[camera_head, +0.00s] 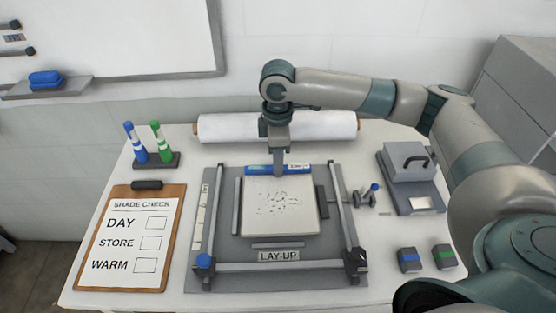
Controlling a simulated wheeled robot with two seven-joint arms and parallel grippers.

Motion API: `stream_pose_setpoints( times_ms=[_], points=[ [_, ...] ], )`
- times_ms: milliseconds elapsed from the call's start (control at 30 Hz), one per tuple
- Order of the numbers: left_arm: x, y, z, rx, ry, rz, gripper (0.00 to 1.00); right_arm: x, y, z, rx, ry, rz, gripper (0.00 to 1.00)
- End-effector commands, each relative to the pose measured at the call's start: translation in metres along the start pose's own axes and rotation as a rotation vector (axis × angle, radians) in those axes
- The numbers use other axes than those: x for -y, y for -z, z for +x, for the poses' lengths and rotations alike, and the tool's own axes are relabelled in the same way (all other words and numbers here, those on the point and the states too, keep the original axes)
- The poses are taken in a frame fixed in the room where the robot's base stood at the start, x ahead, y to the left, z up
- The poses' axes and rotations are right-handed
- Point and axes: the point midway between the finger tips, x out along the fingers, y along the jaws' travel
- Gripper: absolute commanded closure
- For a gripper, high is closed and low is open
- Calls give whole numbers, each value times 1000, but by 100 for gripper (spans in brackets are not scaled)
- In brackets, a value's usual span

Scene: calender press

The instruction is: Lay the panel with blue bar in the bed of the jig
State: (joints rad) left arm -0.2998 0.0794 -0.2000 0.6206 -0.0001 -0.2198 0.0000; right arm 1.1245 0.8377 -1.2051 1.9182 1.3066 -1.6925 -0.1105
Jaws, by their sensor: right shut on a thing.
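The panel (279,207) is a pale square sheet with dark speckled marks and a blue bar (258,170) along its far edge. It is over the bed of the grey jig (225,238), inside the jig's rails. I cannot tell whether it rests flat or is slightly above the bed. My right gripper (279,170) points down at the middle of the far edge and is shut on the panel there, covering part of the bar. The jig carries a LAY-UP label (278,256) at its front. My left gripper is out of view.
A white roll (230,128) lies behind the jig. A clipboard (130,230) and a stand with blue and green markers (155,160) are at left. A grey press-like device (408,170) and two small blocks (409,260) (444,257) are at right.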

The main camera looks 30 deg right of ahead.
Motion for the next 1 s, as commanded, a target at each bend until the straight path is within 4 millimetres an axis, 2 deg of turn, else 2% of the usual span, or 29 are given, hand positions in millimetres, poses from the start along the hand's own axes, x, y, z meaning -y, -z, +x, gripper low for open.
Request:
stream_pose_setpoints(
  times_ms=[900,933,1000],
  points=[
    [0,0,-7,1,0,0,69,0,0,14,-1,0,-1,100],
    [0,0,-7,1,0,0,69,0,0,15,0,0,-1,81],
    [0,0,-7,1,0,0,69,0,0,15,0,0,-1,64]
  ],
)
